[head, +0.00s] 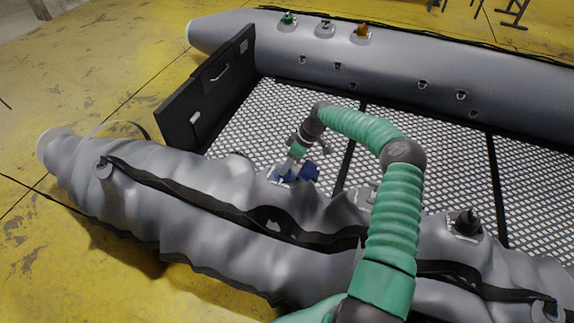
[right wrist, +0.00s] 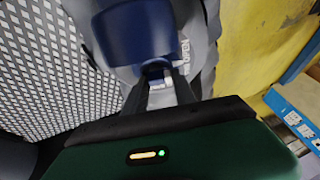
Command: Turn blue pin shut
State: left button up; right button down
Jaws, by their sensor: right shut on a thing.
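The blue pin (head: 285,176) sits on a valve on top of the wrinkled near grey tube of the boat. My right gripper (head: 291,164) reaches down onto it from above. In the right wrist view, the two dark fingers (right wrist: 158,78) are shut on a small blue part of the pin (right wrist: 155,69). A larger blue cap (right wrist: 140,32) is just beyond the fingertips; it also shows right beside the pin in the head view (head: 310,171). The gripper hides part of the pin, so its turn position cannot be told. My left gripper is not in view.
The near tube (head: 130,160) carries black straps and a dark valve (head: 466,222) at right. The far tube (head: 430,60) bears green, grey and orange valves. A black transom board (head: 205,90) stands at left. The mesh floor (head: 270,115) between is clear.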

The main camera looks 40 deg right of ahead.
jog(key=shift+d+r, duration=0.1)
jog(key=shift+r+m+p, duration=0.15)
jog(key=shift+m+p, duration=0.15)
jog(key=shift+p, duration=0.3)
jog(key=m+h+p, duration=0.1)
jog(key=m+p, duration=0.1)
jog(key=p, duration=0.1)
jog(key=m+h+p, duration=0.1)
jog(key=m+p, duration=0.2)
jog(key=p, duration=0.1)
jog(key=shift+w+r, duration=0.1)
jog(key=shift+r, duration=0.1)
jog(key=m+p, duration=0.1)
jog(key=m+h+p, duration=0.1)
jog(key=shift+w+a+m, duration=0.1)
jog(key=shift+a+m, duration=0.1)
jog(key=shift+m, duration=0.2)
jog(key=shift+w+f+m+h+p, duration=0.1)
jog(key=shift+m+h+p, duration=0.4)
jog(key=shift+m, duration=0.4)
jog(key=m, duration=0.2)
jog(key=shift+w+a+f+m+g+h+p, duration=0.1)
jog(key=shift+m+g+h+p, duration=0.2)
jog(key=shift+h+p, duration=0.1)
jog(key=shift+w+m+g+h, duration=0.1)
jog(key=shift+m+g+h, duration=0.25)
jog(key=shift+m, duration=0.75)
jog(key=shift+f+m+g+h, duration=0.1)
jog(key=shift+m+g+h, duration=0.15)
jog(key=shift+m, duration=0.95)
